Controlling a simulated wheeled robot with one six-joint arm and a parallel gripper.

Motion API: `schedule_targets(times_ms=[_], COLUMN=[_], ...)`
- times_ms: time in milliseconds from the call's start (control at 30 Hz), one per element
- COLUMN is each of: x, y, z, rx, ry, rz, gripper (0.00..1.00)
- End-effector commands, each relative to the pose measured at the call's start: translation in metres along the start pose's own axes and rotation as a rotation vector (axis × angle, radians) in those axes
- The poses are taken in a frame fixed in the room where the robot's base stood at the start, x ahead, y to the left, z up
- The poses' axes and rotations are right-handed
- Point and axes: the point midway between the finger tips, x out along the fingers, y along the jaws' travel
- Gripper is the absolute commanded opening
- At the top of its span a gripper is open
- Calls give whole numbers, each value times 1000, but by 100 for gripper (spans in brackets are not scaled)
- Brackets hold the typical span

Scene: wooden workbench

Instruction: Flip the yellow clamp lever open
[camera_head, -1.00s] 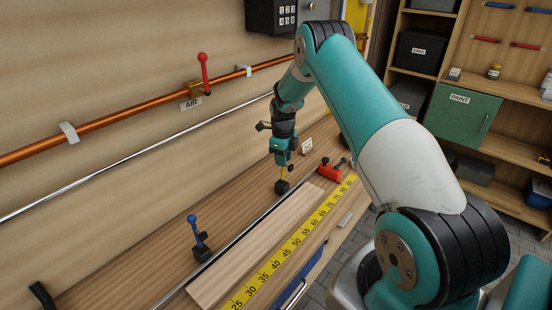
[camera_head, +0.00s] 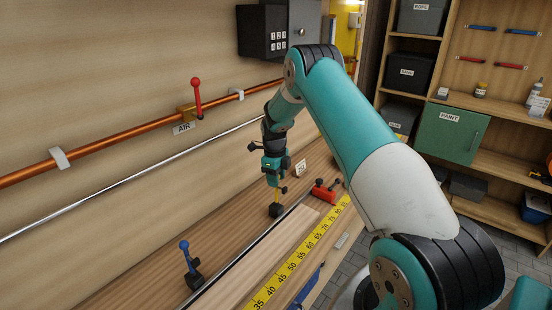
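The yellow clamp (camera_head: 276,211) stands on the bench behind the wooden board, its dark base showing below my gripper. Its yellow lever (camera_head: 277,196) is a small upright strip just above the base, partly hidden by the gripper. My gripper (camera_head: 275,186) points down at the lever, at the end of the teal arm. The fingers overlap the top of the lever in this view. They are too small to tell whether they are open, shut or touching it.
A blue-levered clamp (camera_head: 188,265) stands nearer on the bench, and a red clamp (camera_head: 325,192) lies to the right. A board (camera_head: 265,246) and yellow ruler (camera_head: 300,255) run along the bench. A copper pipe with a red valve lever (camera_head: 196,92) crosses the wall.

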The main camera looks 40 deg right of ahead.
Motion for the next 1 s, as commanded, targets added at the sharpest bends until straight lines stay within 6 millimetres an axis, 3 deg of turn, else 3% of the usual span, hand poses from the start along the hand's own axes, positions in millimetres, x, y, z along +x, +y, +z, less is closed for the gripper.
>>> schedule_targets(times_ms=[600, 800, 1000], x=[-139, -160, -164], y=[-1, -1, -1], z=[0, -1, -1], rx=[3, 3, 3], ry=[-4, -2, -1], rz=[-5, -3, -2], gripper=[38, 38, 38])
